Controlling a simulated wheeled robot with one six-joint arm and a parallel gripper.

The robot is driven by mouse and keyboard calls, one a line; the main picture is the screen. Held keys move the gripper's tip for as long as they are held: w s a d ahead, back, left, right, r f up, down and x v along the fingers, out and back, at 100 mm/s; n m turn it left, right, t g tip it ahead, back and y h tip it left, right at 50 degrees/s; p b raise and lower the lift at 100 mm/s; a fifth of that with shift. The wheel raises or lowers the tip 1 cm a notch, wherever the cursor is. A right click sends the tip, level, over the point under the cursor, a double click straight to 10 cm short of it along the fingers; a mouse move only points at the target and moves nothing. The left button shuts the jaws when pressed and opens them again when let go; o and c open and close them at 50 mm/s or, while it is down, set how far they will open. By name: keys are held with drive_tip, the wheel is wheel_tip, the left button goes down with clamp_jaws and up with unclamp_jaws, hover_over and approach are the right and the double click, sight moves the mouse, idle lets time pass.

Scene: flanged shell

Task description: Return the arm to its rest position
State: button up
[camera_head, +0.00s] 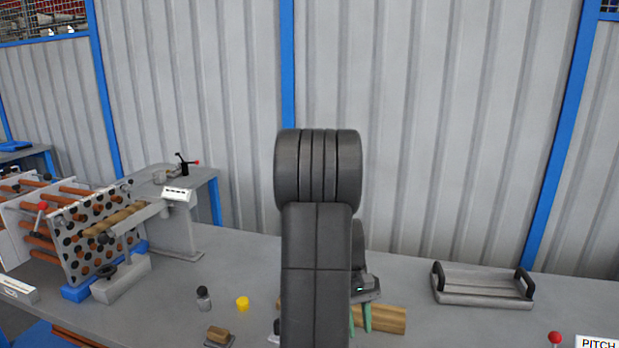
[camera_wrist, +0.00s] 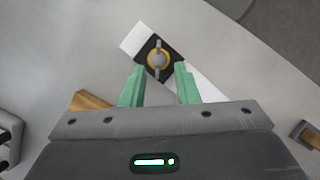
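My gripper (camera_head: 360,318) hangs above the grey workbench (camera_head: 450,325), partly hidden behind my dark arm, which stands upright in the middle of the head view. In the wrist view my gripper (camera_wrist: 160,67) shows two green fingers spread apart, with nothing held between them. Just beyond the fingertips is a knob with a yellow ring and grey handle (camera_wrist: 158,58), on a black and white plate (camera_wrist: 133,38). I cannot tell the height of the fingers above it.
A wooden block (camera_head: 390,319) lies behind the fingers. A grey tray with black handles (camera_head: 482,289) stands right. A yellow cup (camera_head: 242,303), a small bottle (camera_head: 203,299) and a rack with rods (camera_head: 95,240) are left. A red-topped knob (camera_head: 555,338) is front right. A corrugated wall stands behind.

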drive_tip(key=x, duration=0.7)
drive_tip(key=shift+s+f, duration=0.15)
drive_tip(key=shift+f, duration=0.05)
drive_tip(key=shift+s, duration=0.1)
